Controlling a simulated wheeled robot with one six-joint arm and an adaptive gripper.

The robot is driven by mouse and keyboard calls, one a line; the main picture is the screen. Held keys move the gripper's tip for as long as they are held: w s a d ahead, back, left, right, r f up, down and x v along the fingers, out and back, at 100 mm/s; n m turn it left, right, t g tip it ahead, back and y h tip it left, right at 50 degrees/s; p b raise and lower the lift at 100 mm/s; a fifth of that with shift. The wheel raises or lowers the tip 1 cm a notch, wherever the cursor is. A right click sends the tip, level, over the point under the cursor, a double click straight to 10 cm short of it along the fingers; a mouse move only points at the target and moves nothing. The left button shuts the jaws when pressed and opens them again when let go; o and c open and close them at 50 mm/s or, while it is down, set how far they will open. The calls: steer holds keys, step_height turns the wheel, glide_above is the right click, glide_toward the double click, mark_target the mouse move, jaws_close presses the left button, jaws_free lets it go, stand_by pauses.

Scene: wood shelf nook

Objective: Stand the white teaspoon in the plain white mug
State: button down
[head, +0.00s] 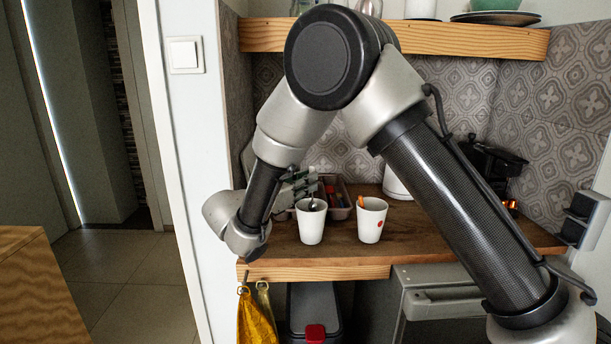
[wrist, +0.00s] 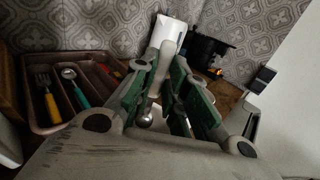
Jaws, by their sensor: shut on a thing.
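The plain white mug (head: 309,226) stands upright on the wooden counter in the head view, left of a white mug with a red dot (head: 370,222). My gripper (head: 300,183) is above and behind the plain mug, partly hidden by my arm. In the wrist view, my gripper's green-padded fingers (wrist: 170,95) are shut on the white teaspoon (wrist: 145,118), its handle up and its metal bowl down. In the head view a dark spoon-like shape shows at the plain mug's mouth. I cannot tell how deep the bowl sits.
A cutlery tray (head: 325,208) lies behind the mugs; in the wrist view it holds a yellow-handled fork (wrist: 47,97) and a teal-handled spoon (wrist: 75,88). An orange handle (head: 361,202) sticks out of the dotted mug. A white appliance (head: 396,182) and a dark pot (head: 490,158) stand behind.

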steer(key=shift+f, duration=0.25)
steer(key=c, duration=1.3)
jaws_free()
steer(key=shift+c, duration=0.2)
steer(key=v, duration=1.2)
